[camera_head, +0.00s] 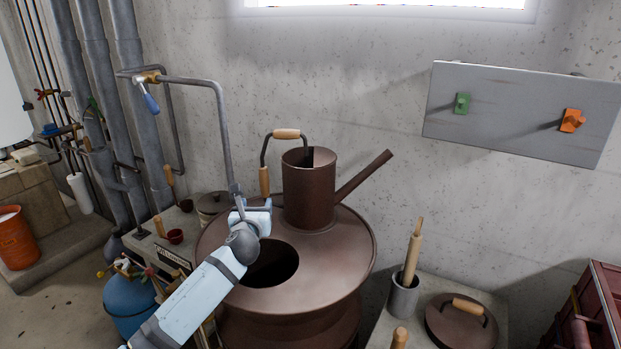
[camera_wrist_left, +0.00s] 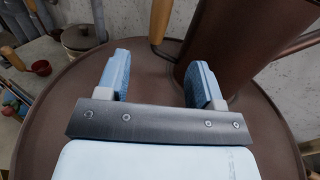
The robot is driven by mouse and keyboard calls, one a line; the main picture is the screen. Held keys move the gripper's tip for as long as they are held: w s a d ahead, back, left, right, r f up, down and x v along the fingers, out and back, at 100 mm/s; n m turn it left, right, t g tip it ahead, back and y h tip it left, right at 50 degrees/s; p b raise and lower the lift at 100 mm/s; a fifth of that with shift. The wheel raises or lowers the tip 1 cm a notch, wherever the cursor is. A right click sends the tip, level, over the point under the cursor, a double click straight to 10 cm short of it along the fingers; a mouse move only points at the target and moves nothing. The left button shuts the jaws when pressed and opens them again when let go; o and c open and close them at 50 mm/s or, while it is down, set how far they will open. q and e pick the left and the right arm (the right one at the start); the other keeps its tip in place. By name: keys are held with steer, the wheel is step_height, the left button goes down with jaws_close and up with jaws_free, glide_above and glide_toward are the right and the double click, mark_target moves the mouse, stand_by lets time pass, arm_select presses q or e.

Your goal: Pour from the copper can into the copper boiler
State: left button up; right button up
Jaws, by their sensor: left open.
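The copper can (camera_head: 308,190) stands upright on the back of the boiler's top, its spout slanting up to the right. It has a wooden top grip (camera_head: 287,134) and a wooden side grip (camera_head: 264,181). The copper boiler (camera_head: 335,262) has a dark round opening at its front left. My left gripper (camera_head: 252,205) is open and empty above the boiler top, left of the can. In the left wrist view, the side grip (camera_wrist_left: 160,20) is beyond the gap between the fingers (camera_wrist_left: 160,78), and the can (camera_wrist_left: 225,50) is behind the right finger.
A bent grey pipe (camera_head: 222,130) with a blue-handled tap comes down close behind my left gripper. A lid (camera_head: 462,322) and a grey pot (camera_head: 404,296) with a wooden-handled tool stand on the right ledge. A small red bowl (camera_head: 176,236) and a lidded pot (camera_head: 212,203) are at left.

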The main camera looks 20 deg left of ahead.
mark_target(263, 181)
arm_select(q)
steer(key=x, duration=0.8)
steer(key=shift+r+p, duration=0.35)
steer(key=shift+w+a+f, duration=0.1)
steer(key=shift+w+a, duration=0.05)
steer(key=shift+w, duration=0.1)
steer(key=shift+w+a, duration=0.1)
steer(key=shift+w, duration=0.1)
steer(key=x, duration=0.5)
steer(key=shift+p, duration=0.35)
steer(key=shift+s+r, duration=0.1)
steer(key=shift+r, duration=0.15)
steer(key=shift+c, duration=0.8)
jaws_close()
steer(key=shift+r, duration=0.1)
arm_select(e)
steer(key=shift+s+r, duration=0.3)
steer(key=shift+s, duration=0.25)
